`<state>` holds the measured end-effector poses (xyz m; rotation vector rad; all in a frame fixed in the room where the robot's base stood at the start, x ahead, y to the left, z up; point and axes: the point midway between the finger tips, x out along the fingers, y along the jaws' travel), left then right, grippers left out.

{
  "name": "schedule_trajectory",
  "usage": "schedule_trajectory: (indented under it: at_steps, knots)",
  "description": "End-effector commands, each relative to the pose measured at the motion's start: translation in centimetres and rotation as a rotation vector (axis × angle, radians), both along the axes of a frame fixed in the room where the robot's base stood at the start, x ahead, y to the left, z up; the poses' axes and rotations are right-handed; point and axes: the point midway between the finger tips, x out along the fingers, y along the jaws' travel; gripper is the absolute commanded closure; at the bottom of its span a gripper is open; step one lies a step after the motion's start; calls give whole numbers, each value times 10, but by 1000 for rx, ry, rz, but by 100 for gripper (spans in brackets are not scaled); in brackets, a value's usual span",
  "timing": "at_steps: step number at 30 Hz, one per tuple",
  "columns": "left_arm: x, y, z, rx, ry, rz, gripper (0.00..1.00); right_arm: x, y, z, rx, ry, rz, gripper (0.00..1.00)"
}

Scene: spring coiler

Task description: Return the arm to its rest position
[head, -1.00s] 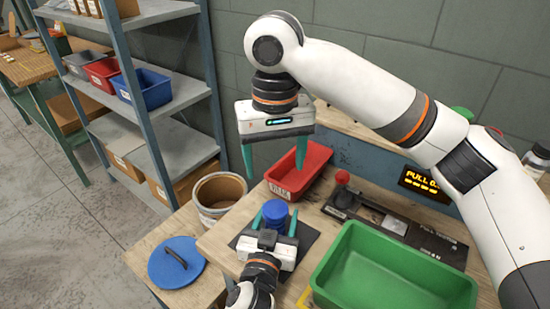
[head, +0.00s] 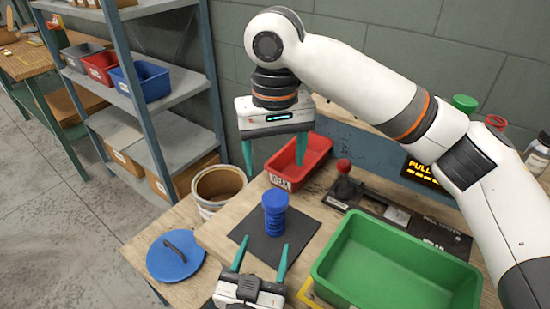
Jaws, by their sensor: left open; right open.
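My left gripper (head: 263,262) is the lower one, at the front of the bench. It is open and empty, with its teal fingers pointing toward a blue spool-like part (head: 275,213) and apart from it. The blue part stands upright on a dark square mat (head: 258,242). My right gripper (head: 274,158) hangs higher, from the white arm that comes in from the right. It is open and empty, fingers pointing down, one in front of the red bin (head: 312,160).
A green bin (head: 345,245) fills the front right. Behind it is a dark tester with a red knob (head: 343,166) and a lit display (head: 420,173). At left are an open bucket (head: 219,184), a blue lid (head: 176,257) and a shelf rack (head: 150,75).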

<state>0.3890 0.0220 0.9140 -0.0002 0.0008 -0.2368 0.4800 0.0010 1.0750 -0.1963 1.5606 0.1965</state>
Motion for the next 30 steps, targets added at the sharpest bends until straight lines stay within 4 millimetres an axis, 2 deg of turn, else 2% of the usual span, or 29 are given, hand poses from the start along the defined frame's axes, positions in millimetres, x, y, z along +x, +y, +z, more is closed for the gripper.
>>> schedule_trajectory:
  at_steps: [5, 19, 30]
  knots:
    - [-9, 2, 0, 0, 1, 0, 38, 0, 0, -2, 0, 0, 0, 29]
    - [-9, 2, 3, 1, 0, 0, 38, 0, 0, 1, 0, 0, 0, 29]
    - [-8, 2, 66, 0, 0, 0, 38, 0, 0, 64, 0, 0, 0, 29]
